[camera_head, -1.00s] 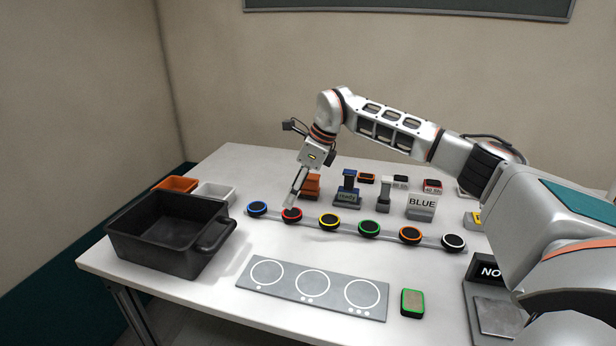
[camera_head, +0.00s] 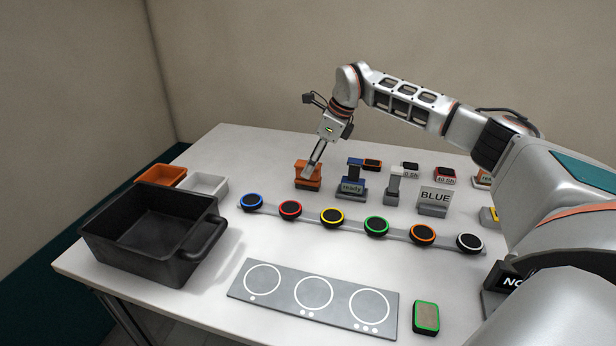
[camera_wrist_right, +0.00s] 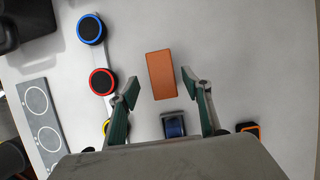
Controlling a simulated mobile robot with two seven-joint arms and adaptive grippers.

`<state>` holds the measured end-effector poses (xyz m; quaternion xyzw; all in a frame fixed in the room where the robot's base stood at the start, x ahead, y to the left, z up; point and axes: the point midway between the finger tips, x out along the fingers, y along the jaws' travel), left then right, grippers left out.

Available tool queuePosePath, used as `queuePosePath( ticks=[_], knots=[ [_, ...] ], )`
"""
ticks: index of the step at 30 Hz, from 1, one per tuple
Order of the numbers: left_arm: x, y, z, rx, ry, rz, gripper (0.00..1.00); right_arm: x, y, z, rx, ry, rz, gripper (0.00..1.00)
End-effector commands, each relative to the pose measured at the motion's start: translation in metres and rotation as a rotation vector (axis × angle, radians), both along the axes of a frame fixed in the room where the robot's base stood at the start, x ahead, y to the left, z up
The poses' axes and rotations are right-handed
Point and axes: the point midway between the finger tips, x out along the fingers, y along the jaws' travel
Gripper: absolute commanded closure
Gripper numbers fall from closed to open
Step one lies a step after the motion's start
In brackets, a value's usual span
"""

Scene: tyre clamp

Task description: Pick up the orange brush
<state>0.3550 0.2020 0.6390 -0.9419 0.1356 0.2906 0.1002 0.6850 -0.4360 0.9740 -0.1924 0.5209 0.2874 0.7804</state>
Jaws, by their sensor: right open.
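The orange brush (camera_head: 308,182) stands on the table behind the row of coloured round pucks, left of the blue "ready" block. In the right wrist view the orange brush (camera_wrist_right: 162,74) shows from above as a plain orange rectangle. My right gripper (camera_head: 311,169) points down at it in the head view and hides part of its top. In the right wrist view my right gripper (camera_wrist_right: 160,82) is open, with one finger on each side of the brush and gaps between. I cannot tell the remaining height. My left gripper is not in view.
A blue block (camera_head: 353,186) and a grey one (camera_head: 394,185) stand right of the brush. The puck row (camera_head: 333,216) lies in front. A black bin (camera_head: 150,235), an orange tray (camera_head: 160,175) and a white tray (camera_head: 205,184) stand at left.

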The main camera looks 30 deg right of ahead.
Motion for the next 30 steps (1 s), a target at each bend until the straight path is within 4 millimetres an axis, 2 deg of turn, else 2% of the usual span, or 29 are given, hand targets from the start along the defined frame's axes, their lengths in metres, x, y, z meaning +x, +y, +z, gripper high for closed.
queuePosePath(
  ticks=[9,17,22,23,30],
  knots=[
    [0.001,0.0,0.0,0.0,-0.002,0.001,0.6,0.012,0.005,-0.041,0.0,0.003,0.001,0.51],
    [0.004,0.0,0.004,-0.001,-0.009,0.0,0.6,0.013,0.006,-0.045,0.0,0.001,0.0,0.51],
    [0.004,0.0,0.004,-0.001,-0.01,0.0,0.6,0.013,0.006,-0.045,0.0,0.001,0.0,0.93],
    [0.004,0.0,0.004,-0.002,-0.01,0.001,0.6,0.013,0.006,-0.045,0.0,0.001,0.0,0.97],
    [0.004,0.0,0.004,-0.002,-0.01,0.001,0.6,0.014,0.006,-0.044,0.0,0.0,0.0,0.97]
  ],
)
